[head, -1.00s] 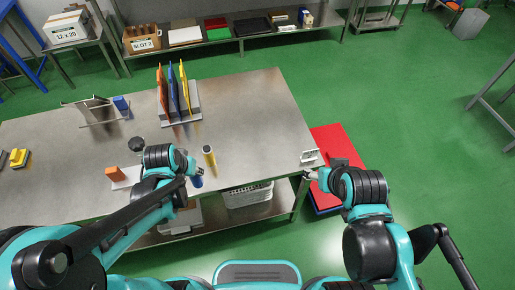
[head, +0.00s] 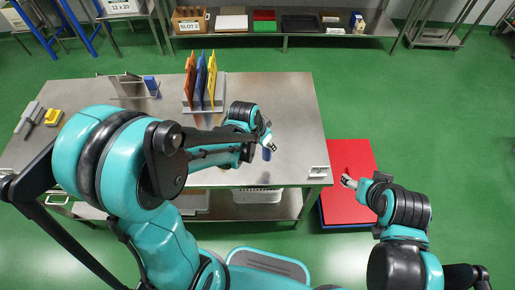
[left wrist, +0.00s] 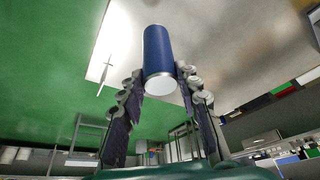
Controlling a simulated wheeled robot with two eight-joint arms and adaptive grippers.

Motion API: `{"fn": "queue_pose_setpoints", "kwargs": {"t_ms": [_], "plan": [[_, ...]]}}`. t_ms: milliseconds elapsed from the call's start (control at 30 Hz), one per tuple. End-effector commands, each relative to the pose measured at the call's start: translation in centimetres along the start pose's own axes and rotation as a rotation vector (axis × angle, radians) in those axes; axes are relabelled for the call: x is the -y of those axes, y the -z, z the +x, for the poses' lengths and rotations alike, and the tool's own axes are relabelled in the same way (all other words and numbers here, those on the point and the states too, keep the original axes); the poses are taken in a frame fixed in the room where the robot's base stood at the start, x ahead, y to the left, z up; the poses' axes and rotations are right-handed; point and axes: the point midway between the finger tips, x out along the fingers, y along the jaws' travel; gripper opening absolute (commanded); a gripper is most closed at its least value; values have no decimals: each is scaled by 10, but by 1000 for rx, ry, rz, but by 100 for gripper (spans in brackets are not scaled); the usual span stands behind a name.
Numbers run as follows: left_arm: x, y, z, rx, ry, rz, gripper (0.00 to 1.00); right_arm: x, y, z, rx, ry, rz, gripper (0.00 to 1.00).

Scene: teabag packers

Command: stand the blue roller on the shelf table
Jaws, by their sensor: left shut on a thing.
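The blue roller (head: 267,154) is a short blue cylinder. In the left wrist view the roller (left wrist: 159,50) has a pale end face and sits between the fingertips of my left gripper (left wrist: 160,82), which is shut on it. In the head view my left gripper (head: 265,142) holds it in front of the right half of a steel table (head: 295,115) with a lower shelf (head: 285,207). I cannot tell its height above the top. My right gripper (head: 348,181) is over the red mat; its jaw opening is too small to tell.
A rack (head: 204,106) of orange, blue and yellow boards stands on the table. A small white holder (head: 318,172) is at the right front corner. A red platform (head: 350,158) lies to the right. A long back bench (head: 345,30) carries boxes and trays. My left arm hides the table's left front.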

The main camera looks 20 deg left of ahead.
Motion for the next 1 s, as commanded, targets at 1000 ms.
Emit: {"fn": "queue_pose_setpoints", "kwargs": {"t_ms": [1000], "plan": [[55, -27, 70, -1, 0, 0, 0, 0, -18, 26, 0, 0, 0, 64]]}}
